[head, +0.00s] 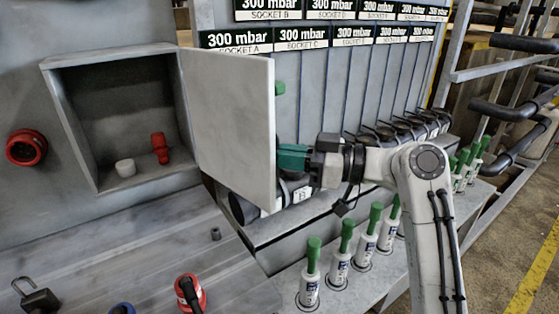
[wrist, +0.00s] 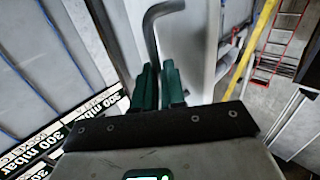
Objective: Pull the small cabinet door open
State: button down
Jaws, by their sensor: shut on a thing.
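The small grey cabinet door (head: 232,125) stands swung wide open on the right side of its cabinet (head: 62,110). The cabinet's inside is exposed. My gripper (head: 290,157) is at the door's outer side, near its free edge; the door partly hides the green fingers. In the wrist view, my gripper (wrist: 159,72) is shut on the door's bent grey handle (wrist: 154,22), which runs up from between the fingers. The exact contact is hard to see.
A red fitting (head: 160,148) and a white cap (head: 125,168) sit inside the cabinet. Several green-topped white cylinders (head: 338,268) stand in the rack below my arm. A padlock (head: 37,298) and a red knob (head: 190,293) are on the front surface. Yellow-lined floor lies at right.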

jog(key=shift+a+f, duration=0.1)
jog(key=shift+f, duration=0.05)
jog(key=c, duration=1.2)
grip_release()
jog(key=s+d, duration=0.1)
jog(key=d, duration=0.9)
jog(key=shift+s+d+b, duration=0.3)
jog(key=shift+d+b, duration=0.05)
